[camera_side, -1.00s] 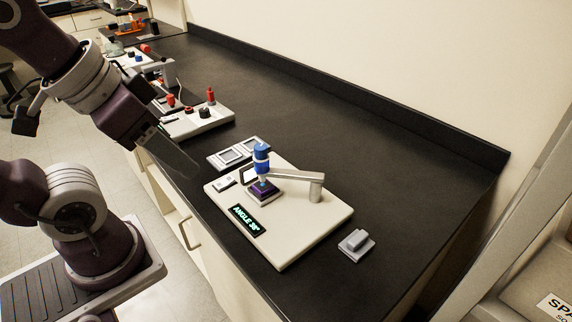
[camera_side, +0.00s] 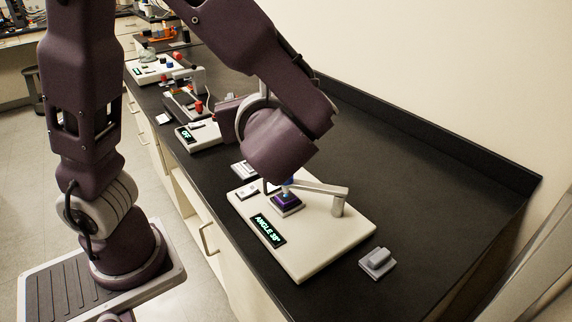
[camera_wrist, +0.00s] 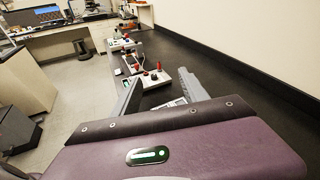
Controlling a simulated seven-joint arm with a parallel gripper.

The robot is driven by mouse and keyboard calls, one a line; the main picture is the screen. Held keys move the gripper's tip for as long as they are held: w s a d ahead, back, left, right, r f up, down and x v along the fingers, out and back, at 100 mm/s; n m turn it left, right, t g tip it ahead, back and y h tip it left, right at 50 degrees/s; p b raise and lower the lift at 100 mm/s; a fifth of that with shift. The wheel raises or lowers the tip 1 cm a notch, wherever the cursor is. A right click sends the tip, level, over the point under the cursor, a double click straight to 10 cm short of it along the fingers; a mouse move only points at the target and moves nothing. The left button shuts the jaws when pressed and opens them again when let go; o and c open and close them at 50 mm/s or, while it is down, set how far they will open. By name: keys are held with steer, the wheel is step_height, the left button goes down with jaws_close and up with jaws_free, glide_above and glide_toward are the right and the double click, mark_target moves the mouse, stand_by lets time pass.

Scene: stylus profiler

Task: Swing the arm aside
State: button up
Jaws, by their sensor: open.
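The profiler's white base (camera_side: 335,245) lies on the black bench, with a display reading about "ANGLE 38°". Its grey swing arm (camera_side: 318,187) runs from a post at the right to above a small dark purple stage (camera_side: 285,205). The blue head at the arm's end is mostly hidden behind my wrist; only a little blue shows above the stage. My gripper (camera_wrist: 160,76) is open in the wrist view, its two fingers apart with nothing visibly held, pointing along the bench. In the side view its fingers are hidden behind my wrist. I cannot tell whether my wrist touches the profiler.
A small grey block (camera_side: 377,262) sits right of the base. Beyond my wrist, another device (camera_side: 197,138) with a lit display stands on the bench, with more instruments farther back. A raised black ledge (camera_side: 440,134) runs along the wall. The bench between ledge and profiler is clear.

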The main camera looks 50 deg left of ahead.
mark_target(314, 185)
steer(key=w+d+m+t, duration=0.4)
steer(key=d+m+t, duration=0.1)
steer(key=d, duration=0.1)
steer(key=shift+n+g+y, duration=0.3)
steer(key=shift+n+g, duration=0.2)
steer(key=f, duration=0.6)
steer(key=a+f, duration=0.1)
steer(key=f, duration=1.1)
steer(key=shift+s+a, duration=0.2)
steer(key=shift+a, duration=0.05)
steer(key=x, duration=0.7)
steer(key=shift+f, duration=0.15)
jaws_close()
